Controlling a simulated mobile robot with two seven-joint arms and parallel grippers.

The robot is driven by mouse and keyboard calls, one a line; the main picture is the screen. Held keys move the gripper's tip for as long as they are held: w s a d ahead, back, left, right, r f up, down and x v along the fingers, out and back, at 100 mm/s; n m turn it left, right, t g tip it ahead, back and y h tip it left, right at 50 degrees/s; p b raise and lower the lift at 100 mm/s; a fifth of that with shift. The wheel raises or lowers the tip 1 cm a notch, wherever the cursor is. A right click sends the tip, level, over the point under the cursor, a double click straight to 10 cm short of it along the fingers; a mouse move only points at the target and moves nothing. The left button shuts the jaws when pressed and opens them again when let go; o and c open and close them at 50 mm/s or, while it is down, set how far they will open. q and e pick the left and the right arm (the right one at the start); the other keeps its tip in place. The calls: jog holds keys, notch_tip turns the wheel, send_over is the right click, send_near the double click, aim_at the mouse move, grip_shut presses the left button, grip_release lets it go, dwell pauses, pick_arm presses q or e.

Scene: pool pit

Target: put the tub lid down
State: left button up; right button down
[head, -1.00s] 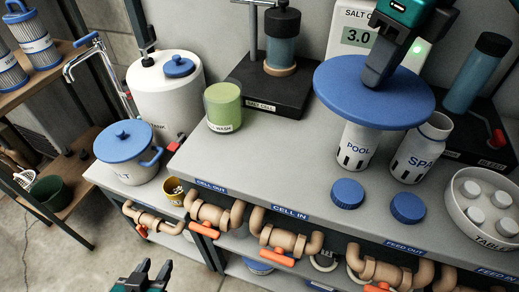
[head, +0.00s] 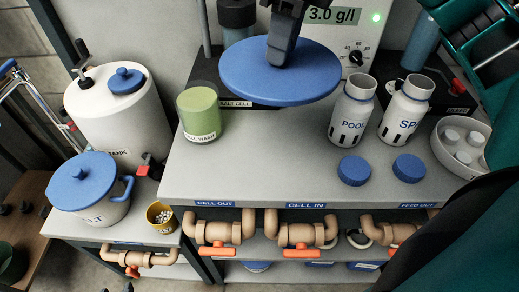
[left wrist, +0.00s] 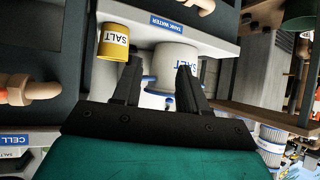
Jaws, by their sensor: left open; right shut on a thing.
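The wide, flat blue tub lid (head: 252,82) is held above the bench by my right gripper (head: 282,48), which is shut on the middle of its top. The lid looks roughly level; the grasped part is hidden by the fingers. The white salt tub (head: 105,212) stands on the lower bench at left, with a blue knobbed top. The tub also shows upside down in the left wrist view (left wrist: 176,56). My left gripper (left wrist: 157,88) is open and empty, with the tub beyond its fingers.
The grey bench top (head: 250,165) has clear room below the lid. A green cell wash jar (head: 199,115) stands left of it. Pool (head: 352,115) and spa (head: 405,112) bottles, two blue caps (head: 354,170) and a tablet bowl (head: 445,165) stand right. A yellow cup (head: 160,218) sits beside the tub.

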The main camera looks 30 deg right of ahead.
jog(key=shift+a+f, duration=0.1)
jog(key=shift+f, duration=0.2)
notch_tip(320, 180, down, 14)
jog(key=b, duration=0.3)
jog(key=shift+f+b, duration=0.25)
jog(key=shift+b, duration=0.15)
jog(key=shift+f, duration=0.45)
notch_tip(320, 180, down, 4)
jog(key=shift+f+b, duration=0.1)
jog(key=shift+b, duration=0.25)
pick_arm(q)
jog(key=shift+w+d+f, duration=0.2)
jog(key=shift+d+f, duration=0.1)
jog(key=shift+f, duration=0.3)
jog(key=shift+w+d+f, duration=0.2)
jog(key=shift+d+f, duration=0.1)
jog(key=shift+f, duration=0.3)
